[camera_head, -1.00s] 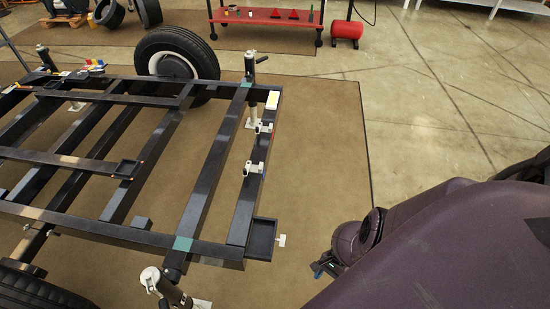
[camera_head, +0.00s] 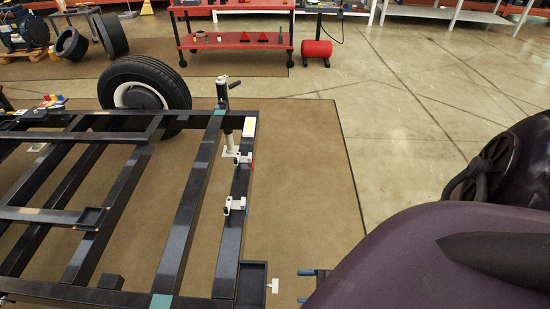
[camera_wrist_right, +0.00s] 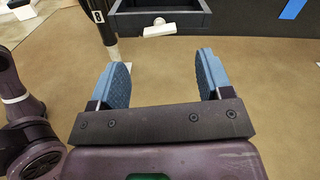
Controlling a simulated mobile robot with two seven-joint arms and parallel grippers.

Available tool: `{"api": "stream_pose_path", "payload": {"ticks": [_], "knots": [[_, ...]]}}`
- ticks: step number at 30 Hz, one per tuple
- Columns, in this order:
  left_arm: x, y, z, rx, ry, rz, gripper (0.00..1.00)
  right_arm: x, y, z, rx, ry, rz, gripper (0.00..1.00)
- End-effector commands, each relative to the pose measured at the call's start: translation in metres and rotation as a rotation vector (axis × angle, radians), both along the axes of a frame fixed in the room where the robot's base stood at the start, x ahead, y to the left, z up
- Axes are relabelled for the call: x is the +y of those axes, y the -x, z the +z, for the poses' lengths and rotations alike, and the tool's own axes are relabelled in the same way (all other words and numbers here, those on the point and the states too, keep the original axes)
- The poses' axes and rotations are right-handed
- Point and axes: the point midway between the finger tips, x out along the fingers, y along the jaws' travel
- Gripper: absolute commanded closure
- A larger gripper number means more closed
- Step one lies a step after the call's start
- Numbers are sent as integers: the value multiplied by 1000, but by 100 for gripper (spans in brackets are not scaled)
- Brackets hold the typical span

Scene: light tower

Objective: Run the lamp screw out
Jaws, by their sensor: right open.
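A small white T-shaped screw (camera_head: 273,283) sticks out from the right side of a dark open box (camera_head: 264,271) at the trailer frame's near right corner. I take this for the lamp screw. In the right wrist view the screw (camera_wrist_right: 159,28) shows at the top middle, under the box's edge (camera_wrist_right: 172,16). My right gripper (camera_head: 303,286) is just right of the screw, with blue fingers apart. In the right wrist view the gripper (camera_wrist_right: 163,68) is open and empty, and the screw lies beyond its fingertips, apart from them. My left gripper is out of view.
The dark trailer frame (camera_head: 190,215) fills the left. Two white clamps (camera_head: 235,205) sit on its right rail. A red cart (camera_head: 235,40) is behind. The floor to the right is clear.

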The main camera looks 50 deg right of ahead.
Motion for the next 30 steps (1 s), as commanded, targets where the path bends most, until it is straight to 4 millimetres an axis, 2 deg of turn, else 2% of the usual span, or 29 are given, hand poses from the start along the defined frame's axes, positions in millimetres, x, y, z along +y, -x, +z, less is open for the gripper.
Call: {"api": "stream_pose_path", "payload": {"ticks": [6, 15, 28, 29, 30], "knots": [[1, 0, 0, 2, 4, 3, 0, 26, -31, 1, -2, -2, 1, 28], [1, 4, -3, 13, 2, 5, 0, 51, -59, 0, 2, -1, 3, 28], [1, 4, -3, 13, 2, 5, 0, 57, -66, 0, 3, 0, 3, 28], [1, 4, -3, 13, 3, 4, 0, 57, -66, 0, 3, 0, 3, 29], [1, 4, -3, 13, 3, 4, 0, 57, -66, 0, 3, 0, 3, 35]]}}
